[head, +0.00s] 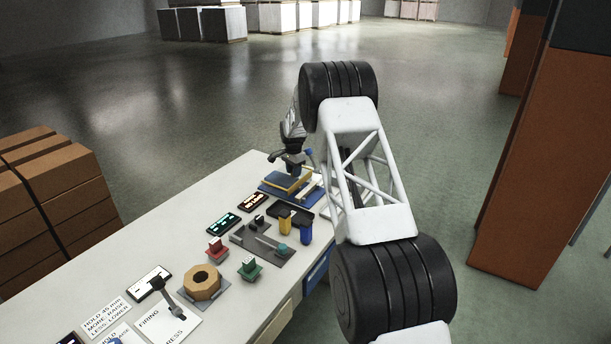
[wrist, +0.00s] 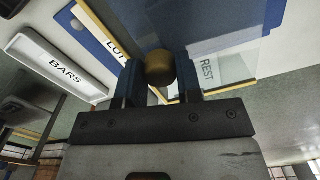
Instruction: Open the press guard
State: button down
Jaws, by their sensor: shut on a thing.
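My gripper (head: 288,162) is at the far end of the white bench, low over a low blue-based fixture with a yellow-brown top (head: 287,182). In the wrist view my gripper (wrist: 160,85) is shut on a round brass-coloured knob (wrist: 160,66), with one dark finger on each side. Behind the knob are blue surfaces and a pale panel with a yellow edge, partly hidden by the fingers. I cannot tell clearly which part is the press guard or how far it stands open. A label reading REST (wrist: 208,70) is right of the knob.
A white tray labelled BARS (wrist: 62,72) lies left of my gripper. Nearer on the bench are yellow and blue cups (head: 305,233), a wooden ring block (head: 202,282), red and green knobs, a lever and signs. Brown boxes (head: 62,195) stand left of the bench.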

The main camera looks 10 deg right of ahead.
aim_at(289, 176)
jog(key=shift+w+a+r, duration=0.1)
jog(key=shift+w+a, duration=0.7)
jog(key=shift+w, duration=0.1)
jog(key=c, duration=0.8)
grip_release()
jog(key=shift+r, duration=3.85)
